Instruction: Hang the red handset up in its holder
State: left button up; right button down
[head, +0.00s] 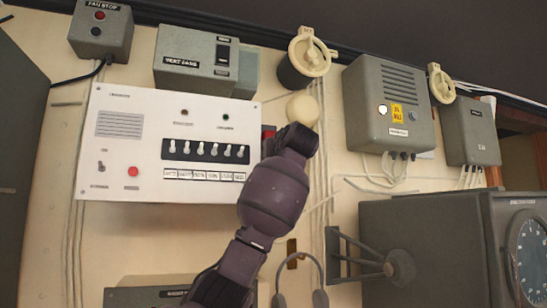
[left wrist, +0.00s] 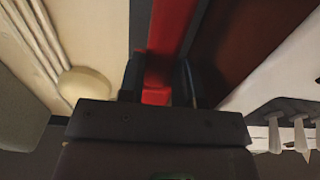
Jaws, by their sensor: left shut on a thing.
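The red handset (left wrist: 168,30) runs up from between the fingers of my left gripper (left wrist: 158,82) in the left wrist view. The gripper is shut on it. In the head view a small red piece (head: 268,131) shows just left of my wrist, at the right edge of the white switch panel; my wrist hides the rest and the fingers. A dark reddish-brown surface (left wrist: 235,40) lies right of the handset in the wrist view. I cannot tell whether it is the holder, or whether the handset touches it. My right gripper is not in view.
The white panel (head: 120,180) with a row of switches is left of my wrist. A round cream knob (head: 302,109) sits just above it. Grey boxes (head: 388,105) are at the right. A headset (head: 300,262) hangs below, beside a bracketed grey cabinet (head: 435,230).

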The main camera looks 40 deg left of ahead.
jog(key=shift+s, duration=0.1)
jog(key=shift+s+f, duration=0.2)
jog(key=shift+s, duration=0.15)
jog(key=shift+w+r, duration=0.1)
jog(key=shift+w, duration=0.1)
pick_arm(q)
jog(key=o, duration=0.9)
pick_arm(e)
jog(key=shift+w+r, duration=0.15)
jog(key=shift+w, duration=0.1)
pick_arm(q)
jog(key=shift+o, duration=0.2)
jog(key=shift+f, duration=0.1)
jog(key=shift+d, duration=0.1)
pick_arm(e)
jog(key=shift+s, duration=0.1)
